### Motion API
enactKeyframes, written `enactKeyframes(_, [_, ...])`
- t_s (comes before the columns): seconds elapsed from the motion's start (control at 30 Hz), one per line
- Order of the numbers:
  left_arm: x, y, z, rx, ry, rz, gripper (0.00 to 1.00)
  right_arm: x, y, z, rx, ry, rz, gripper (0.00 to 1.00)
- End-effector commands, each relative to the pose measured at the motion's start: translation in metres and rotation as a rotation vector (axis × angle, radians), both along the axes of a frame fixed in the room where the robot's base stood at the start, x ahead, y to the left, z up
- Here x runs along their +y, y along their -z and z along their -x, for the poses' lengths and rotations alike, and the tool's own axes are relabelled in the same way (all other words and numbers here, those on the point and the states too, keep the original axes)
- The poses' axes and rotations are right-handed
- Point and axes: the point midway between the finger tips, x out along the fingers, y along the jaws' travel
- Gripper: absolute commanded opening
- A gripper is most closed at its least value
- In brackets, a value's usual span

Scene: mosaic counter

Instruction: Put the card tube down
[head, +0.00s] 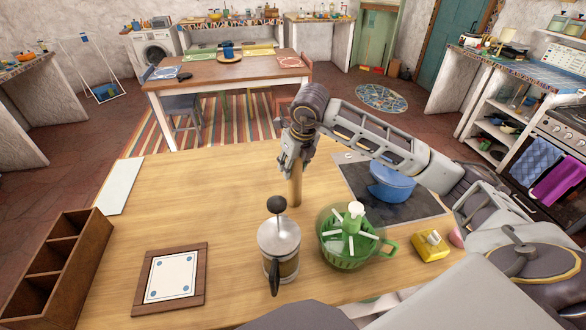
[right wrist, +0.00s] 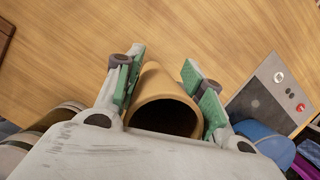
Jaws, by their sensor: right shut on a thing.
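The card tube (head: 295,188) is a tan, hollow cylinder standing upright below my right gripper (head: 294,160). In the right wrist view the tube (right wrist: 163,85) sits between the two green-padded fingers of the right gripper (right wrist: 165,90), with its dark open end facing the camera. The gripper is shut on the tube's upper part. In the head view the tube's lower end is over the wooden counter (head: 180,190), behind the french press; I cannot tell whether it touches. My left gripper is not in view.
Close by stand a french press (head: 280,245), a green salad spinner (head: 345,240), a yellow box (head: 430,246) and a blue pot (head: 390,183) on a dark hob (head: 425,205). A framed tile (head: 198,278) and a wooden divided box (head: 50,270) are left. The counter's middle left is clear.

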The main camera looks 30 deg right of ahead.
Motion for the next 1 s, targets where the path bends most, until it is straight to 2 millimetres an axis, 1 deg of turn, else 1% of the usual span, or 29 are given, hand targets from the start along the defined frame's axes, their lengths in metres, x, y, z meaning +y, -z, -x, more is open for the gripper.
enactKeyframes(0.27, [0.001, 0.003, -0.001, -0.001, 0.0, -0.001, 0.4, 0.0, -0.023, 0.0, -0.003, 0.0, -0.001, 0.24])
enactKeyframes(0.7, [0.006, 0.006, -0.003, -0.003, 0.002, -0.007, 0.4, 0.001, -0.077, -0.001, -0.003, -0.001, -0.002, 0.24])
enactKeyframes(0.8, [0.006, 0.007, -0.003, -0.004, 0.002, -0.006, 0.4, 0.0, -0.085, 0.0, -0.002, 0.0, -0.001, 0.24])
enactKeyframes(1.0, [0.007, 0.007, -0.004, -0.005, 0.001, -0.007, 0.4, 0.0, -0.095, 0.0, -0.001, 0.0, -0.001, 0.24])
